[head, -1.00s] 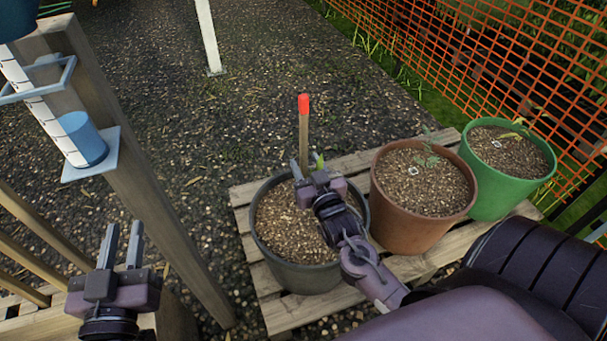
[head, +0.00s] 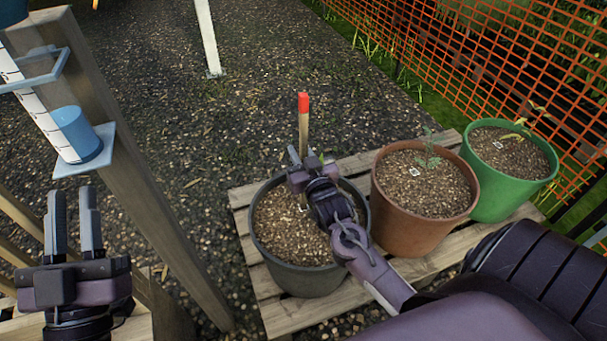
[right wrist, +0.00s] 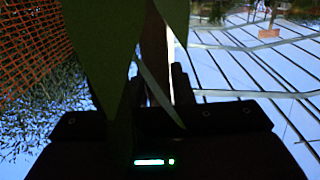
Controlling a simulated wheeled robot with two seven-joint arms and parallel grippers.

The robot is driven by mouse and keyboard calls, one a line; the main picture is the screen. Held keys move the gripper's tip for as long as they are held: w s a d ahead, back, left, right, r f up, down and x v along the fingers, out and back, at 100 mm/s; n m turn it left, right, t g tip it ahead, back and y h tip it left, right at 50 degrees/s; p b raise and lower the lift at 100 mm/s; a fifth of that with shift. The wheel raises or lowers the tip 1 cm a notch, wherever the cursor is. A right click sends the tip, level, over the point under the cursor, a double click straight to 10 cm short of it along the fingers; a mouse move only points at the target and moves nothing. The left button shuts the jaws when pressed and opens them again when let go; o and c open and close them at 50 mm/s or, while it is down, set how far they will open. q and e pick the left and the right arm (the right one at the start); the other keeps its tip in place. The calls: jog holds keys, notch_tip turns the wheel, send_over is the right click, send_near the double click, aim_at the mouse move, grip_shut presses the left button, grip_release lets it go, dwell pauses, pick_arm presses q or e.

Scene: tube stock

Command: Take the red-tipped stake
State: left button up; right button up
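The red-tipped stake (head: 303,128) stands upright in the dark grey pot (head: 262,249), its lower part hidden behind my right gripper. My right gripper (head: 305,159) is low over the pot, at the stake. In the right wrist view a brown shaft (right wrist: 154,45), which looks like the stake, rises between the spread fingers (right wrist: 160,85); a gap shows on its right side. Large leaves (right wrist: 100,45) cover part of that view, so contact cannot be told. My left gripper (head: 73,197) is open and empty at the lower left, away from the stake.
A brown pot (head: 415,228) and a green pot (head: 497,206) with seedlings stand to the right on the wooden pallet (head: 284,315). Orange mesh fencing (head: 500,60) runs behind the pots.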

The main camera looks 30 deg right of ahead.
grip_shut()
jog(key=shift+r, duration=0.15)
